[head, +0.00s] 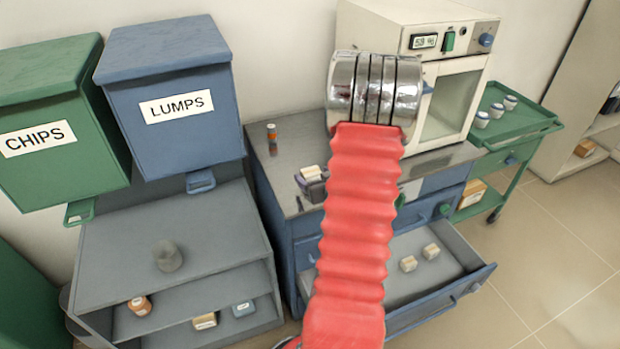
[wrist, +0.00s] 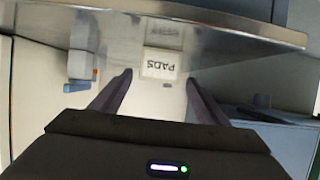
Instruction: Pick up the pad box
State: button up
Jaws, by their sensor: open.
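The pad box (wrist: 159,64) is a small pale box with the word PADS, which appears upside down in the wrist view. It sits against a shiny steel surface (wrist: 225,28), with a faint reflection of it beside the box. My gripper (wrist: 160,77) is open. Its two dark fingers lie to the left and right of the box in the picture, with a gap on each side and no visible contact. In the head view my red arm covers the middle, and I cannot pick out the pad box or the fingers there.
A furnace (head: 452,100) stands on the steel-topped bench (head: 255,140). An open drawer (head: 455,270) holds two small pale boxes. Grey shelving (head: 170,235) under the CHIPS (head: 60,130) and LUMPS (head: 170,100) bins holds small items. A green cart (head: 520,135) stands right. Floor at right is clear.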

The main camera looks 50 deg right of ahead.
aim_at(306, 169)
jog(key=shift+x, duration=1.4)
jog(key=shift+x, duration=2.55)
jog(key=shift+f, duration=0.1)
jog(key=shift+c, duration=0.6)
jog(key=c, duration=1)
jog(key=shift+r, duration=5.05)
